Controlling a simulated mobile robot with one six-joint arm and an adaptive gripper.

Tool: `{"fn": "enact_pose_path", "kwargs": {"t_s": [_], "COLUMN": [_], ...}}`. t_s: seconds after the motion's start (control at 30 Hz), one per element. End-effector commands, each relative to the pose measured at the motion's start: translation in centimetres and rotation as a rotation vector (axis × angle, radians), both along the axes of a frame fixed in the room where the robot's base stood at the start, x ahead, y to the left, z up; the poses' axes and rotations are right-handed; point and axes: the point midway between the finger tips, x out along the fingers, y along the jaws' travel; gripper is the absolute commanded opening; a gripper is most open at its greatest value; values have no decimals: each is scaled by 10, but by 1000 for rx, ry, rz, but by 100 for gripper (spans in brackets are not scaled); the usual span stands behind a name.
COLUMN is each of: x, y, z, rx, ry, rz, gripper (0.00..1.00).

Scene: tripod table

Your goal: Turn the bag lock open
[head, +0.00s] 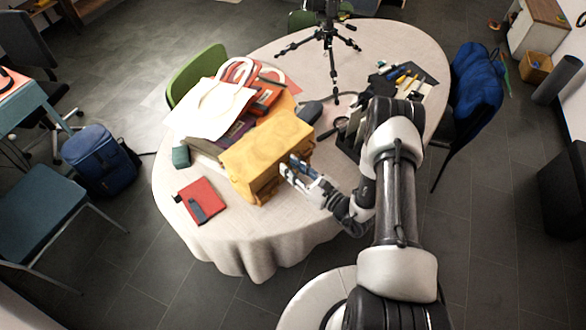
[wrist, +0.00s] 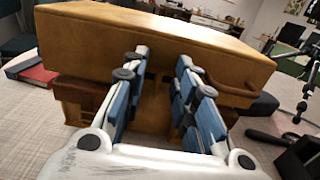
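The tan-yellow leather bag (head: 262,148) stands on the round table, and its flap front fills the upper middle of the wrist view (wrist: 150,42). My gripper (head: 287,166) is at the bag's front face. In the wrist view my gripper (wrist: 162,66) has its two blue-padded fingers apart, with bag leather showing between them. The fingertips reach up to the lower edge of the flap; I cannot tell whether they touch it. A small dark part shows between the tips, but the lock itself is not clearly visible. A brown handle or strap loop lies right of the right finger.
The round table (head: 222,235) has a white cloth. A red notebook (head: 201,200) lies left of the bag. Papers and red bags (head: 262,95) are behind it. A black tripod (head: 329,45) stands at the back. A dark box and magnifier (head: 340,124) are right of the bag.

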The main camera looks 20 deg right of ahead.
Motion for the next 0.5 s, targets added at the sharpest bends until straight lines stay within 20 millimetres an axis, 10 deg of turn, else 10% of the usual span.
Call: {"fn": "enact_pose_path", "kwargs": {"t_s": [0.5], "x": [0], "y": [0], "z": [0], "rx": [0], "ry": [0], "rz": [0], "gripper": [1]}}
